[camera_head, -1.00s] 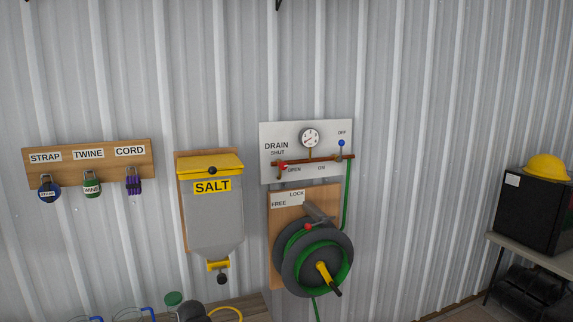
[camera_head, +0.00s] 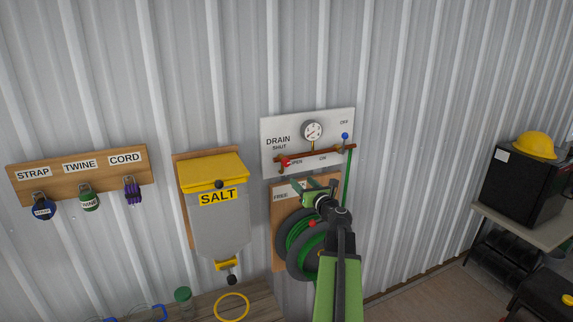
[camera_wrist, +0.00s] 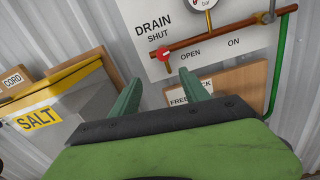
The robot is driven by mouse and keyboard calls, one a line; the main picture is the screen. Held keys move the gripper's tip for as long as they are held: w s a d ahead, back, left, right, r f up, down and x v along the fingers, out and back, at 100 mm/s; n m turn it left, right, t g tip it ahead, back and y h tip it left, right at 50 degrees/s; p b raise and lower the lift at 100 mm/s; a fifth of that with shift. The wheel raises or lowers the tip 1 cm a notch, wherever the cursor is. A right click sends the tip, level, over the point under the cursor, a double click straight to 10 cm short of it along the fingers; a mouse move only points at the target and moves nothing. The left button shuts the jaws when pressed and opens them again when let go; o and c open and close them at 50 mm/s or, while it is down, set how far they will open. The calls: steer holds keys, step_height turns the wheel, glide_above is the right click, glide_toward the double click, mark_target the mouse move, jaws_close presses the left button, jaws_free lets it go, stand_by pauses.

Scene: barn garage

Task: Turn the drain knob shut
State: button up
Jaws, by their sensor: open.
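The red drain knob (camera_head: 284,162) sits at the left end of the copper pipe (camera_head: 315,153) on the white wall panel (camera_head: 297,124). In the wrist view the knob (camera_wrist: 163,53) is between the SHUT and OPEN labels, with a small pale mark on its face. My gripper (camera_head: 302,191) is in front of the wall, a little below the panel. In the wrist view its green fingers (camera_wrist: 162,93) are spread with nothing between them, and the knob shows beyond and above the gap. The fingers look apart from the knob.
A round gauge (camera_head: 313,132) and a blue-tipped lever (camera_head: 345,136) share the panel. The hose reel (camera_head: 297,236) is below, partly hidden by my arm. The yellow-lidded salt box (camera_head: 216,205) juts out at the left. A bench with a black cabinet (camera_head: 522,186) stands at the right.

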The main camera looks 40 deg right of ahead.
mark_target(287, 165)
steer(key=x, duration=1.6)
steer(key=shift+d, duration=0.4)
steer(key=shift+s, duration=0.1)
